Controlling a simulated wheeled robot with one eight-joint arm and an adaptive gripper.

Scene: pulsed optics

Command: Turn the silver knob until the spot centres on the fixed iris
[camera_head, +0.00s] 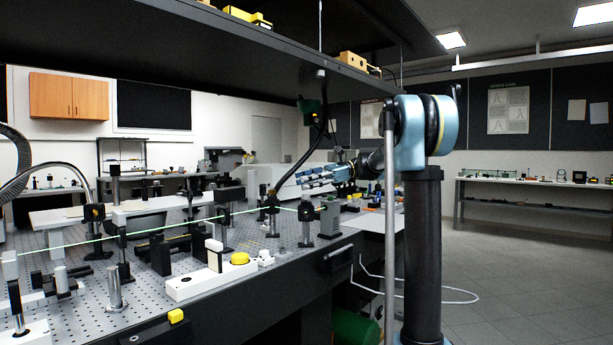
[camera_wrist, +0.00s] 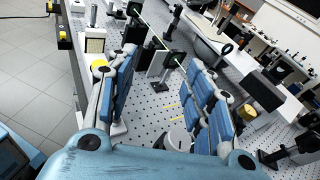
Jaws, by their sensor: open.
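My gripper (camera_head: 318,178) is at the end of my blue arm, above the right part of the optical table. In the wrist view, my gripper's blue-padded fingers (camera_wrist: 162,72) are wide apart, with nothing held. A pale grey round-topped piece (camera_wrist: 178,138) shows low between them; I cannot tell whether it is the silver knob. A green beam (camera_head: 130,230) crosses the table through dark post mounts. One black mount (camera_wrist: 173,60) lies on the beam beyond the fingers; I cannot tell whether it is the fixed iris. No spot on an iris can be made out.
The perforated table (camera_head: 95,318) carries many posts and mounts. A white block with a yellow button (camera_head: 240,258) stands near its front edge. A dark shelf (camera_head: 200,45) overhangs the table. A black cable hangs near my gripper.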

